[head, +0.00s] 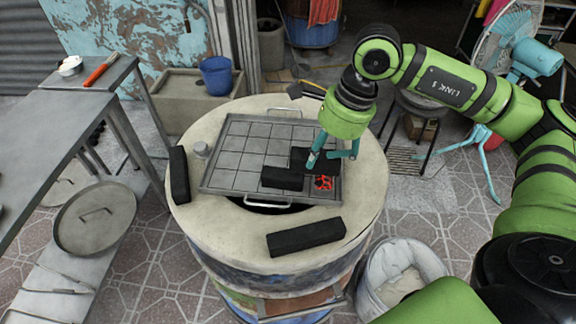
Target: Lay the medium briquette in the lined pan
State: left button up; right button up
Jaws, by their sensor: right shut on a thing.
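The lined pan (232,146) is a flat grey square tray marked with a grid, lying on top of the round barrel oven (365,190). My right gripper (333,158) is over the pan's right side, pointing down, shut on a black briquette (300,157) partly hidden by its fingers. I cannot tell whether this one touches the pan. A short black briquette (283,178) lies in the pan near its front edge. A longer one (306,237) lies on the front rim of the oven, and another (179,175) is at the left rim. My left gripper is out of view.
A glowing red-orange patch (324,183) shows at the pan's front right corner. Pan handles stick out at front (267,202) and back. A grey table (55,125) is at left, a bin (400,275) at front right.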

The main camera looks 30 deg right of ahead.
jog(key=shift+w+f, duration=0.1)
jog(key=shift+w, duration=0.3)
jog(key=w+f+p, duration=0.1)
jog(key=w+f, duration=0.1)
jog(key=w, duration=0.1)
jog(key=w+f+p, duration=0.1)
jog(key=w+f, duration=0.1)
jog(key=w, duration=0.2)
jog(key=w+f+p, duration=0.1)
jog(key=w+f, duration=0.1)
jog(key=w, duration=0.1)
jog(key=shift+w+a+f+p, duration=0.2)
jog(key=shift+w+a+p, duration=0.05)
jog(key=shift+p, duration=0.05)
jog(key=shift+w+f, duration=0.15)
jog(key=x, duration=0.1)
jog(key=p+x, duration=0.1)
jog(key=x, duration=0.1)
jog(key=shift+s+d+f, duration=0.15)
jog(key=shift+s+d, duration=0.1)
jog(key=shift+d, duration=0.05)
jog(key=shift+f, duration=0.4)
jog(key=shift+f, duration=0.15)
jog(key=o, duration=0.8)
